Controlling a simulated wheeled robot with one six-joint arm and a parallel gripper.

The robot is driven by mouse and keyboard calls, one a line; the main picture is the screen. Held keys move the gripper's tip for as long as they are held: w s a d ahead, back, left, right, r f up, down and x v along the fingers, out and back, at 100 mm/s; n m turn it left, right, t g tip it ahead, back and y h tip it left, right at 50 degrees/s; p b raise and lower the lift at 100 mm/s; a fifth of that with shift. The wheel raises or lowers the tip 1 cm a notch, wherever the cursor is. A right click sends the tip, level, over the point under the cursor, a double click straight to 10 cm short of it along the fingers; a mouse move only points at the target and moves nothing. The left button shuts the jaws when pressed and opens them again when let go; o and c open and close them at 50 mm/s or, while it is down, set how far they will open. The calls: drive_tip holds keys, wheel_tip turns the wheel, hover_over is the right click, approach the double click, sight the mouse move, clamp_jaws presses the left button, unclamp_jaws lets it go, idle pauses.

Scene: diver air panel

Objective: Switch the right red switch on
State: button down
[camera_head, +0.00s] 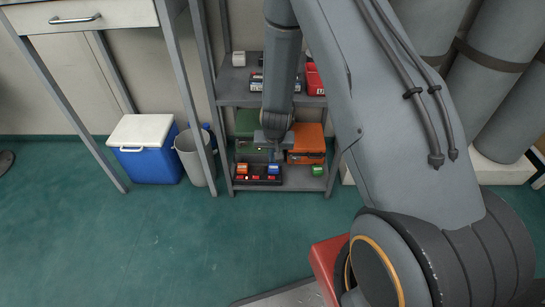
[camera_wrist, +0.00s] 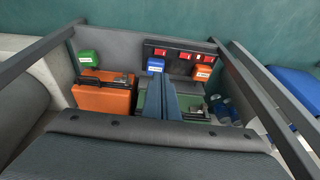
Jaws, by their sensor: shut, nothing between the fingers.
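A black switch panel (camera_head: 258,182) lies on the bottom shelf of the grey rack. In the wrist view the panel (camera_wrist: 150,44) shows three red switches in a row: one at the left end (camera_wrist: 161,53), one in the middle (camera_wrist: 184,56) and one at the right end (camera_wrist: 208,59). The wrist view is turned around from the head view. I cannot tell the switches' positions. My gripper (camera_head: 277,155) is shut and empty. In the wrist view its fingers (camera_wrist: 161,86) point toward the panel and appear apart from it.
Blue (camera_wrist: 155,66) and orange (camera_wrist: 202,72) labelled blocks stand by the panel; a green block (camera_head: 317,170) stands apart. Orange (camera_head: 307,142) and green (camera_head: 246,124) cases sit behind. Rack posts (camera_head: 203,80) flank the shelf. A bin (camera_head: 193,156) and cooler (camera_head: 143,147) stand left.

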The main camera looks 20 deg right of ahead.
drive_tip(key=shift+w+a+b, duration=0.1)
drive_tip(key=shift+a+b, duration=0.15)
drive_tip(key=shift+b, duration=0.4)
drive_tip(key=shift+a+r, duration=0.1)
drive_tip(key=shift+r, duration=0.05)
drive_tip(key=b, duration=0.7)
approach(269, 176)
drive_tip(key=x, duration=0.5)
drive_tip(key=shift+w, duration=0.15)
drive_tip(key=shift+f+b, duration=0.3)
drive_tip(key=shift+f, duration=0.25)
